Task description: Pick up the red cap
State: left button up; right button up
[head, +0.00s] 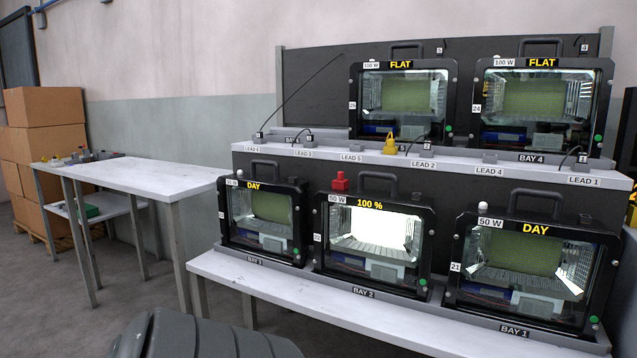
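The red cap (340,182) is small and blocky with a narrower knob on top. It appears to sit upright on the top edge of the BAY 2 floodlight housing (325,222), just left of that housing's black carry handle (377,178). The housing is marked 50 W and 100 %, and its window glows bright white. Whether the cap touches the dark panel behind it I cannot tell. Neither of my grippers is in view.
Dark housings stand on the lower white bench (290,297) and upper shelf (450,162). A yellow cap-like piece (390,146) and thin black leads are on the shelf. A white side table (150,172) and stacked cardboard boxes (45,140) are at left. Grey floor lies between.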

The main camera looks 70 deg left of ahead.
aim_at(340, 184)
jog(key=u, duration=1.65)
